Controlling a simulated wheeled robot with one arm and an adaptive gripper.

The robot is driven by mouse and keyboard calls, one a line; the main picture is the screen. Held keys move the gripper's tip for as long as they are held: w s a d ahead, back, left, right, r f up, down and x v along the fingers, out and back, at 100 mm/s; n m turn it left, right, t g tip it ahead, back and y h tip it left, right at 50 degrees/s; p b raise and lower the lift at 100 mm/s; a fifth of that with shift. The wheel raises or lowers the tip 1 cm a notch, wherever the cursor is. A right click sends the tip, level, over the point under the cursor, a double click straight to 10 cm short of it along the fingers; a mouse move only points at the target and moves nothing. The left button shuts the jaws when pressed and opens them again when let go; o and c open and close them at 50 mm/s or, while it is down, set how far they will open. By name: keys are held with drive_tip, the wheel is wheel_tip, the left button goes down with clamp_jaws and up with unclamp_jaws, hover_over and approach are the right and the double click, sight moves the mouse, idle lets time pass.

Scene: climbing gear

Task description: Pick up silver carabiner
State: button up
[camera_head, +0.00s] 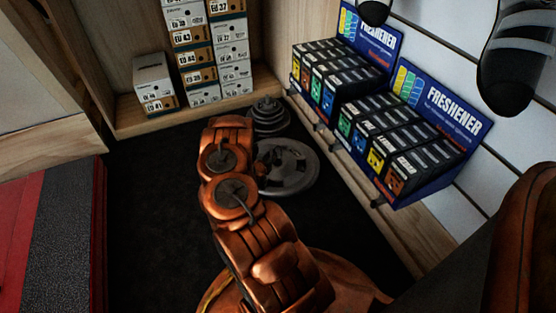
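I cannot make out a silver carabiner in the head view. My orange arm reaches from the bottom of the picture up to the middle, over the dark floor. The floor behind and beneath the arm is also partly hidden.
Grey weight plates (290,168) lie right of my arm, with a smaller stack (267,115) behind. Shoe boxes (233,50) stand stacked at the back. Freshener displays (440,108) line the right wall, shoes (515,60) above. A red and grey mat (58,230) is left. Dark floor (150,220) is clear.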

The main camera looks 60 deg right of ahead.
sight(274, 151)
drive_tip(key=b+x, duration=0.3)
drive_tip(key=x, duration=0.2)
drive_tip(key=shift+r, duration=0.2)
clamp_jaws()
